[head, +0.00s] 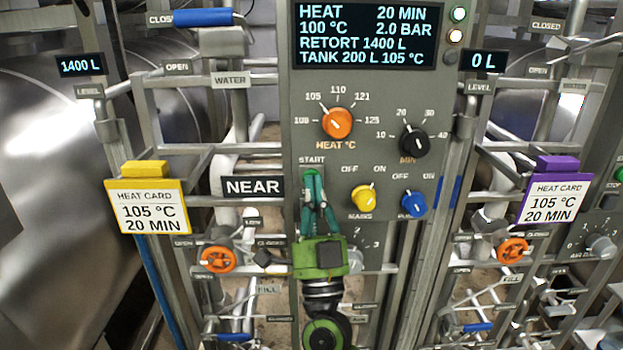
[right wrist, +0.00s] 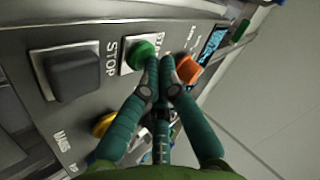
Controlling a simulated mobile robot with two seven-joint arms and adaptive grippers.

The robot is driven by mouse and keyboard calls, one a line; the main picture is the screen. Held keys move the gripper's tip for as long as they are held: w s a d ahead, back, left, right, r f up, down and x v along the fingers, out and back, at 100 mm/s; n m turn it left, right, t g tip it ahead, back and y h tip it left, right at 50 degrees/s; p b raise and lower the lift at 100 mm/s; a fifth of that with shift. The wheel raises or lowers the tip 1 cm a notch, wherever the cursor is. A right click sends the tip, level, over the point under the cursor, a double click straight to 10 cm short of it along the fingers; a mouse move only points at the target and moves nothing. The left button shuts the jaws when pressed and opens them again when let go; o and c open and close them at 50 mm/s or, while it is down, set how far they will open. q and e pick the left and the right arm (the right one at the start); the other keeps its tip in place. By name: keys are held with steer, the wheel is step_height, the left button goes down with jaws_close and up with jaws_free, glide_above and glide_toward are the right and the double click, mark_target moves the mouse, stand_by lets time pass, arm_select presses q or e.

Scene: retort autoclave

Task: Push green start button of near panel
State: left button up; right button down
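The near panel (head: 297,130) is a grey upright box with a START label and a NEAR sign (head: 252,187) beside it. The round green start button (right wrist: 143,52) shows in the right wrist view on a pale plate. In the head view it is mostly hidden behind my fingertips. My right gripper (head: 313,176) is shut and empty, its green fingers pointing at the panel just under the START label. In the right wrist view the fingertips (right wrist: 160,62) are right beside the button; I cannot tell whether they touch it. My left gripper is not in view.
A dark square STOP button (right wrist: 70,73) is next to the start button. An orange heat knob (head: 337,123), black minute knob (head: 413,141), yellow mains knob (head: 364,197) and blue pump knob (head: 413,203) are on the panel. Pipes and rails flank it.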

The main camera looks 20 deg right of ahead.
steer(key=shift+s+a, duration=0.15)
steer(key=shift+s, duration=0.6)
steer(key=s, duration=0.2)
steer(key=s+a+p, duration=0.1)
steer(key=s, duration=0.1)
steer(key=shift+s+a+p, duration=0.2)
steer(key=shift+s+p, duration=0.1)
steer(key=shift+s, duration=0.1)
steer(key=shift+f, duration=0.1)
